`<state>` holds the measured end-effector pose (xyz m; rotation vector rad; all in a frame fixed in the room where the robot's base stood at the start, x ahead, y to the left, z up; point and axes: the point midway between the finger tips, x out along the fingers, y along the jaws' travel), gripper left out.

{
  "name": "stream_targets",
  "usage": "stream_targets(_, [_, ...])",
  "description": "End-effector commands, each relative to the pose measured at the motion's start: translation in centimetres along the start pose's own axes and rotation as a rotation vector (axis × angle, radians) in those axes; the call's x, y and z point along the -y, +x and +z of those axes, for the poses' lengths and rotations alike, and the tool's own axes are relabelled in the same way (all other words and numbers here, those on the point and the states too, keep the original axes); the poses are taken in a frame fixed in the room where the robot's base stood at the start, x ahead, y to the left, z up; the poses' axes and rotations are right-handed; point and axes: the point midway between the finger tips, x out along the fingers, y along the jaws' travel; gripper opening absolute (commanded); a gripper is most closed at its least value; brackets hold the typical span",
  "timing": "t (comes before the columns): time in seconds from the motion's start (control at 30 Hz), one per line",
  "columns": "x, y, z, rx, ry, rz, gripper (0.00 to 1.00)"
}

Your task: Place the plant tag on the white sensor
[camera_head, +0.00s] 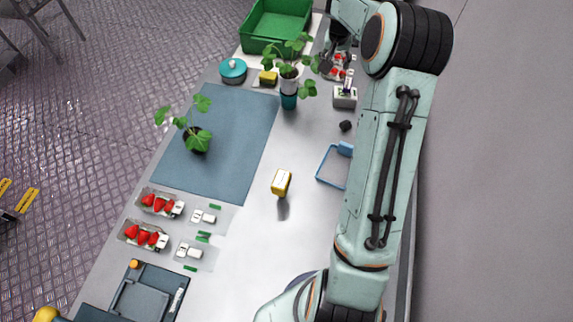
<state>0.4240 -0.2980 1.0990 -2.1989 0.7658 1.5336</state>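I cannot tell for sure which thing is the plant tag. Small flat green pieces lie beside small white blocks, such as a green piece (203,237) and a white block (204,216) at the lower left. A small white box (345,98) with a dark upright piece on it stands at the right, left of my arm; I cannot tell whether it or a white block is the white sensor. My gripper (338,58) is at the top, above or beside a tray of red berries, partly hidden by my arm. Its fingers are too small and dark to read.
A yellow-and-white block (281,182) is mid-table. A potted plant (197,140) is on the blue-grey mat (235,115); another plant (289,85) stands behind. A green crate (275,25), teal pot (232,69), blue-rimmed tray (330,165) and berry punnets (143,236) surround clear table.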

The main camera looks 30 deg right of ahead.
Motion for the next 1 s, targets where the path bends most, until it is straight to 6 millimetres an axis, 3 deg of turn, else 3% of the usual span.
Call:
stream_targets(0.03, [2.8,-2.8,1.6,0.012,-0.078,-0.012,0.48])
stream_targets(0.1, [6.1,-6.6,5.3,0.050,-0.190,-0.032,0.48])
stream_targets(0.17, [8.3,-9.9,9.2,0.086,-0.281,-0.048,0.48])
stream_targets(0.2, [9.2,-11.9,12.2,0.112,-0.337,-0.060,0.48])
stream_targets(0.33, [10.1,-16.9,22.1,0.199,-0.497,-0.105,0.48])
stream_targets(0.4, [9.6,-18.4,27.0,0.244,-0.568,-0.134,0.48])
stream_targets(0.5, [8.4,-19.6,32.5,0.300,-0.651,-0.173,0.48])
stream_targets(0.6, [7.4,-20.0,36.1,0.337,-0.708,-0.202,0.48])
stream_targets(0.7, [6.8,-20.1,37.8,0.359,-0.736,-0.216,0.48])
stream_targets(1.0, [6.7,-20.1,38.2,0.364,-0.741,-0.218,0.48])
